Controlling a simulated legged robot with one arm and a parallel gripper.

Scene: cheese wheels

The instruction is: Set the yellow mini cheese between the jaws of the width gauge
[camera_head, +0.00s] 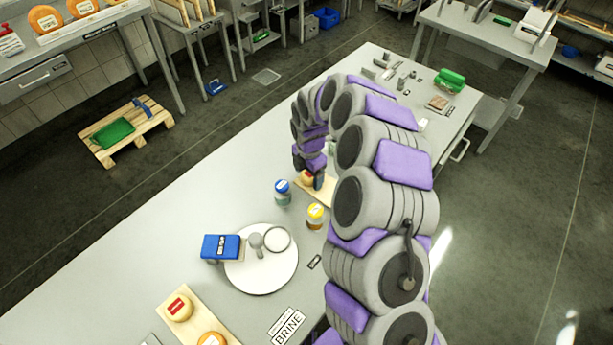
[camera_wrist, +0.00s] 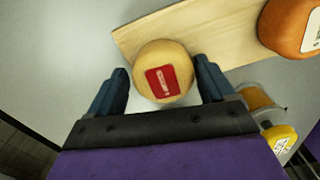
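A small yellow cheese (camera_wrist: 148,60) with a red label sits on a wooden board (camera_wrist: 215,30) in the wrist view. It also shows in the head view (camera_head: 306,177), partly hidden by my gripper. My gripper (camera_wrist: 160,88) is open, with one dark finger on each side of the cheese. Small gaps seem to show between fingers and cheese; contact is hard to judge. I cannot surely identify the width gauge. Small grey metal pieces (camera_head: 392,71) stand at the table's far end, too small to tell apart.
An orange cheese (camera_wrist: 288,22) lies on the same board. A blue-lidded jar (camera_head: 282,193) and a yellow-lidded jar (camera_head: 316,216) stand close by. A round white plate (camera_head: 262,281), a blue block (camera_head: 220,247) and a board with cheeses (camera_head: 197,316) are nearer. A green item (camera_head: 450,80) is far right.

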